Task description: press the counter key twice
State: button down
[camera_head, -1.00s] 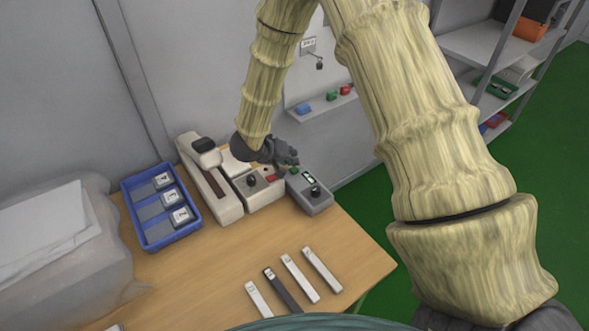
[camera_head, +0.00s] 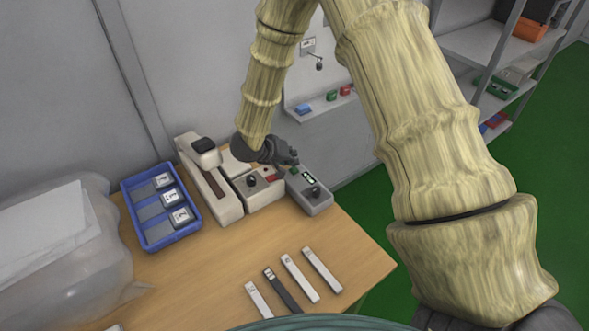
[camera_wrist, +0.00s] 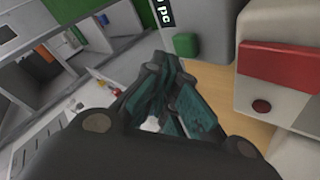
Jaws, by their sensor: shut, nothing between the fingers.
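In the wrist view, the green key (camera_wrist: 186,45) sits beside the display (camera_wrist: 164,12), on which "pc" can be read. My gripper (camera_head: 292,158) is shut and empty, close to the green key. In the wrist view, my fingertips (camera_wrist: 168,62) are just short of the key; I cannot tell whether they touch it.
A beige device (camera_head: 262,192) with a red key stands left of the counter, beside a taller beige press (camera_head: 214,190). A blue tray (camera_head: 148,238) holds labelled blocks. Several bars (camera_head: 300,278) lie in front. A wall shelf (camera_head: 325,106) is behind.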

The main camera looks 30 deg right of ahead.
aim_at(291, 168)
jog(key=shift+f+p, duration=0.35)
jog(key=shift+f, duration=0.55)
dwell(1.1)
jog(key=shift+r+p, duration=0.9)
jog(key=shift+p, duration=0.2)
notch_tip(291, 168, up, 5)
jog(key=p, duration=0.5)
dwell(1.9)
